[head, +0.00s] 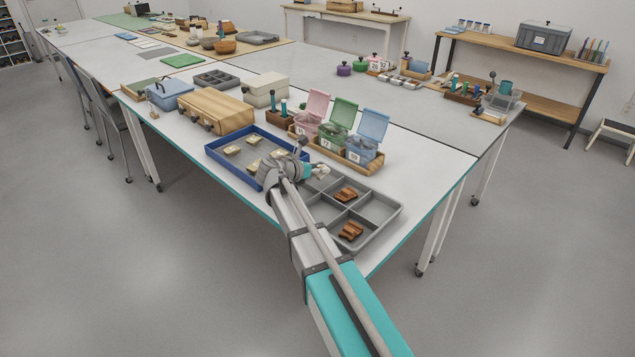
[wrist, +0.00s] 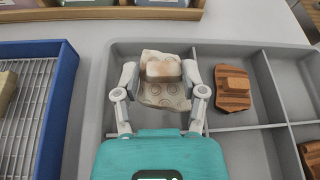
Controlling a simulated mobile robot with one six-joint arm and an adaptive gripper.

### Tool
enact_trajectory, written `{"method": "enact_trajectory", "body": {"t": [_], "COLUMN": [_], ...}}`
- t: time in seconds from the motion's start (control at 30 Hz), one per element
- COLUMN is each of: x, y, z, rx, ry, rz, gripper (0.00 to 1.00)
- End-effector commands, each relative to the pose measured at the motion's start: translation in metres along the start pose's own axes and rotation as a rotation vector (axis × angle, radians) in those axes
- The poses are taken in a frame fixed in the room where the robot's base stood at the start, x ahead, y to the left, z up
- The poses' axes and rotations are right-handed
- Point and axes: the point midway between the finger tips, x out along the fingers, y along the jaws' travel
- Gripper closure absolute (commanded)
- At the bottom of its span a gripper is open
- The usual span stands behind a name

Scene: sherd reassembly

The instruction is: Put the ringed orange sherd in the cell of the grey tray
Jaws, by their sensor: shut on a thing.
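My gripper (wrist: 163,76) is shut on a pale buff sherd (wrist: 164,97) with several ring marks and a raised block on top. The sherd is held above the upper left part of the grey tray (wrist: 222,50); whether it touches the tray is unclear. In the head view the held sherd (head: 321,171) shows small and pale beside my gripper (head: 314,173). Two orange-brown sherds with dark bands lie in other tray cells, one right of my gripper (wrist: 233,88) and one at the right edge (wrist: 312,156). The cell floor under my gripper is partly hidden.
A blue tray (head: 222,158) with a wire rack and several pale sherds stands left of the grey tray. A wooden holder (head: 352,163) with pink, green and blue open-lidded boxes stands behind. The table edge is close in front.

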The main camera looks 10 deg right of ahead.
Motion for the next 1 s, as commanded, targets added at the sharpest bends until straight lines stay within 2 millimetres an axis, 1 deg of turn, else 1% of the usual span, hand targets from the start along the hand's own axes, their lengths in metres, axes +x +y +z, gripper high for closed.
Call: {"method": "enact_trajectory", "body": {"t": [0.47,0.63,0.8,1.0], "x": [0.003,0.011,0.015,0.019], "y": [0.003,0.011,0.011,0.012], "z": [-0.003,-0.011,-0.025,-0.035], "rx": [0.0,0.0,0.0,0.0], "ry": [0.0,0.0,0.0,0.0], "rz": [0.0,0.0,0.0,0.0], "gripper": [1.0,1.0,1.0,1.0]}}
